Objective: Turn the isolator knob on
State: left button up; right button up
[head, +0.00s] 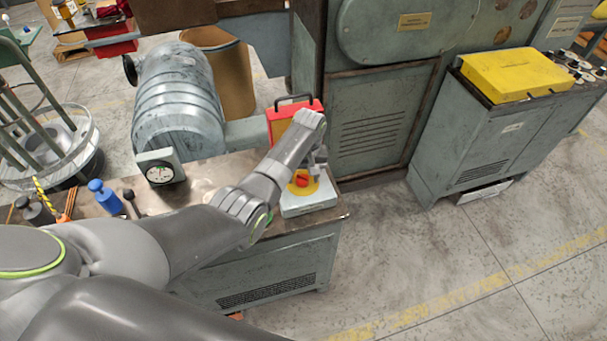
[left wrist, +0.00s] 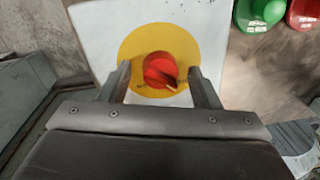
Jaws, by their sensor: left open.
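The isolator knob (left wrist: 160,70) is red and sits on a yellow disc (left wrist: 130,46) on a pale box. In the head view the knob (head: 302,180) is on the light grey box (head: 310,203) at the right end of the workbench. My left gripper (left wrist: 163,82) is open, with one finger on each side of the knob. I cannot tell whether the fingers touch it. In the head view my left gripper (head: 309,172) is over the box and partly hidden by its own arm. My right gripper is not in view.
A red and yellow case (head: 285,118) with a black handle stands behind the box. A dial gauge (head: 160,172) and blue weight (head: 106,196) are on the bench (head: 270,228). Green (left wrist: 259,12) and red (left wrist: 303,12) round parts lie at the upper right in the wrist view.

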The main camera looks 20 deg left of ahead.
pick_arm(q)
jog(key=c, duration=1)
